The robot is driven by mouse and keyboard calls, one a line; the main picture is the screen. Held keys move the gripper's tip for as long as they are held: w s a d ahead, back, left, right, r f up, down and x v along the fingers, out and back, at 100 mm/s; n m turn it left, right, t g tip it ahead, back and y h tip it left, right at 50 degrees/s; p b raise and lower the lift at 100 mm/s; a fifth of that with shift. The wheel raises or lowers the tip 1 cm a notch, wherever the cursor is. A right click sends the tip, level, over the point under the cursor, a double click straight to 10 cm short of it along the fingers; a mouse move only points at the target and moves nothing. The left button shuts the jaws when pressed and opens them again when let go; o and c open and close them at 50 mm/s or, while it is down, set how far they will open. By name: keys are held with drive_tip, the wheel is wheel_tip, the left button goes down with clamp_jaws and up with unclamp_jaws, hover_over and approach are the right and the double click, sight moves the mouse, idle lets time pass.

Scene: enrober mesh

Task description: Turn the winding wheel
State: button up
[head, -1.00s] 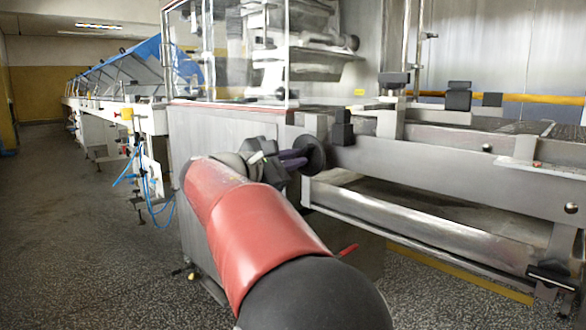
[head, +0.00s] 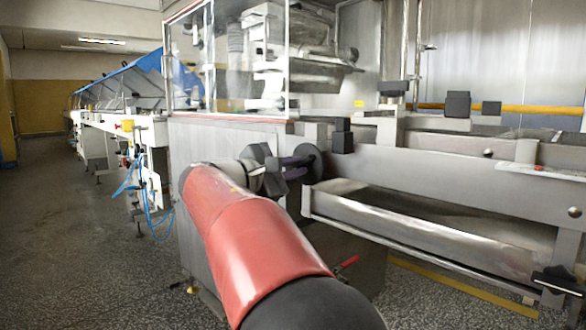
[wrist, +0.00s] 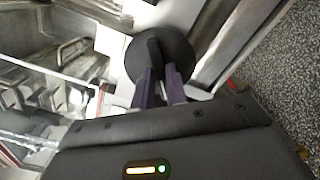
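The winding wheel (head: 313,162) is a dark round disc on the side of the steel machine, in the middle of the head view. In the wrist view the wheel (wrist: 178,52) fills the top middle, with a raised black bar across its face. My gripper (wrist: 160,73) has its two purple fingers on either side of this bar, close against it, and looks shut on it. In the head view my gripper (head: 303,161) reaches the wheel from the left. The fingertips are partly hidden against the dark wheel.
The steel machine frame (head: 450,185) runs to the right of the wheel, with a black block (head: 342,137) just beside it. A clear guard (head: 240,60) stands above. A red lever (head: 347,263) sticks out below. The floor at left (head: 60,220) is clear.

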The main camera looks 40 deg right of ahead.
drive_tip(key=o, duration=0.3)
drive_tip(key=shift+o, duration=0.2)
drive_tip(key=a, duration=0.7)
drive_tip(key=shift+s+a, duration=0.3)
drive_tip(key=shift+a, duration=0.1)
drive_tip(key=shift+p, duration=0.3)
